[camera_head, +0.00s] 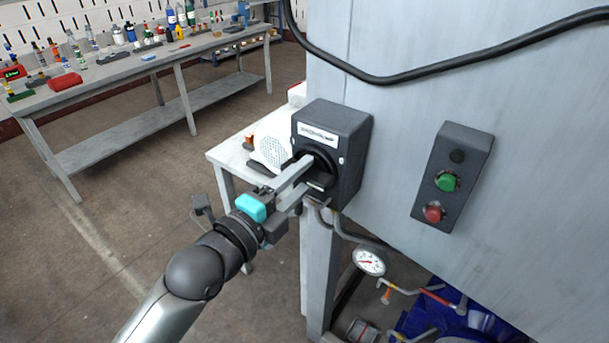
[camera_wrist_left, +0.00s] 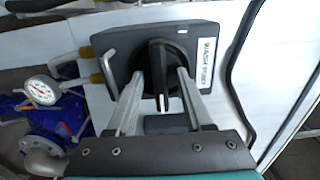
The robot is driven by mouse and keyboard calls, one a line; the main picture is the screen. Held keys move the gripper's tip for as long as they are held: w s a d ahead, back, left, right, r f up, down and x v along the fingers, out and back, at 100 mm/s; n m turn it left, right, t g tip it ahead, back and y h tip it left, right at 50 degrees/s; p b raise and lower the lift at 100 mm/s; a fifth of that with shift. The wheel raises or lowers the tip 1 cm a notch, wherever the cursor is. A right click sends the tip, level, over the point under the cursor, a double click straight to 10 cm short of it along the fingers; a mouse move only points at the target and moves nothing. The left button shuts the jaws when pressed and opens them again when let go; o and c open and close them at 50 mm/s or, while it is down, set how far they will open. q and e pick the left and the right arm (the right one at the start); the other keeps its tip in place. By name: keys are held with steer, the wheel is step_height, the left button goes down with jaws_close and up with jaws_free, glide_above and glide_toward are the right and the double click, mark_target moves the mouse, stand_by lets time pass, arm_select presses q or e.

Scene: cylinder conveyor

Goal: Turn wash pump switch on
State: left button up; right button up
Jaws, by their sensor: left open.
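The wash pump switch is a dark grey box (camera_head: 351,143) with a white label, fixed to the light grey cabinet. In the left wrist view the switch box (camera_wrist_left: 205,62) fills the upper middle, and its black rotary knob (camera_wrist_left: 158,60) faces me. My left gripper (camera_head: 304,182) is at the front of the box. In the left wrist view the open fingers of the left gripper (camera_wrist_left: 160,92) lie on either side of the knob; I cannot tell whether they touch it. In the head view the fingers partly hide the knob. My right gripper is not in view.
A control box with a green button (camera_head: 446,182) and a red button (camera_head: 433,214) is on the cabinet to the right. A black cable (camera_head: 400,80) hangs above. A pressure gauge (camera_head: 369,262) and pipes are below. A workbench (camera_head: 110,70) stands at the back left.

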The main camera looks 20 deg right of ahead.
arm_select(q)
steer(key=shift+w+d, duration=0.35)
steer(key=shift+d, duration=0.1)
steer(key=shift+c, duration=0.3)
jaws_close()
